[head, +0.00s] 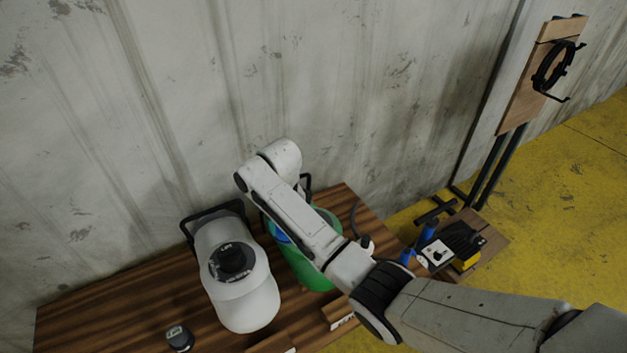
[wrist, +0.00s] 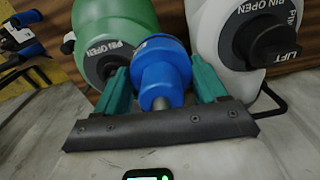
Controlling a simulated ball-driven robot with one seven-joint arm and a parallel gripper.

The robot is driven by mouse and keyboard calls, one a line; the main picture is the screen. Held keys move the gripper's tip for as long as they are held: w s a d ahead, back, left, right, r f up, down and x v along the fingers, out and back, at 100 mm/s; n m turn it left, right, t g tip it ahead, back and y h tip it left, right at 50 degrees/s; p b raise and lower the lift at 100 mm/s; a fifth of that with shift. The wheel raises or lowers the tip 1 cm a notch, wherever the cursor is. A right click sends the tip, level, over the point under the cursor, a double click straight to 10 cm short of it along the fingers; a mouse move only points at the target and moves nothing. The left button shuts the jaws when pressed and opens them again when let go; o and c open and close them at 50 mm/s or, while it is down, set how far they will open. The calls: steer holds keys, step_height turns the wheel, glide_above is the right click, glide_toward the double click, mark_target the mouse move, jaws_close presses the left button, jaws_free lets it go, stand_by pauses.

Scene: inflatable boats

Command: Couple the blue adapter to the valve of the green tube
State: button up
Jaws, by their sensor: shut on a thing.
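My gripper (wrist: 160,72) has two green fingers and is shut on the blue adapter (wrist: 162,78), one finger on each side of it. The green tube (wrist: 112,28) is behind it at the upper left of the wrist view. Its dark valve (wrist: 107,66), with a grey "PIN OPEN" ring, shows left of the adapter, partly covered by the left finger. I cannot tell whether adapter and valve touch; they look side by side. In the head view the green tube (head: 312,277) stands on the wooden table, partly hidden by my arm, which also hides the gripper.
A white tube (head: 236,285) with a black valve stands left of the green one. A small dark cylinder (head: 179,338) sits near the table's (head: 95,310) front. A pump with blue handles (head: 428,240) is at the right. A concrete wall (head: 290,90) is close behind.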

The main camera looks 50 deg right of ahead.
steer(key=d+r+m+p, duration=0.15)
steer(key=d+r, duration=0.35)
steer(key=d, duration=0.5)
steer(key=shift+m, duration=0.25)
steer(key=f+b, duration=0.5)
steer(key=shift+w+f, duration=0.1)
steer(key=shift+w, duration=0.15)
steer(key=shift+p, duration=0.45)
steer(key=shift+f, duration=0.1)
steer(key=shift+f+b, duration=0.7)
steer(key=shift+f, duration=0.4)
steer(key=shift+f, duration=0.2)
steer(key=shift+f, duration=0.25)
steer(key=shift+f+b, duration=0.65)
steer(key=shift+f, duration=0.15)
stand_by(0.6)
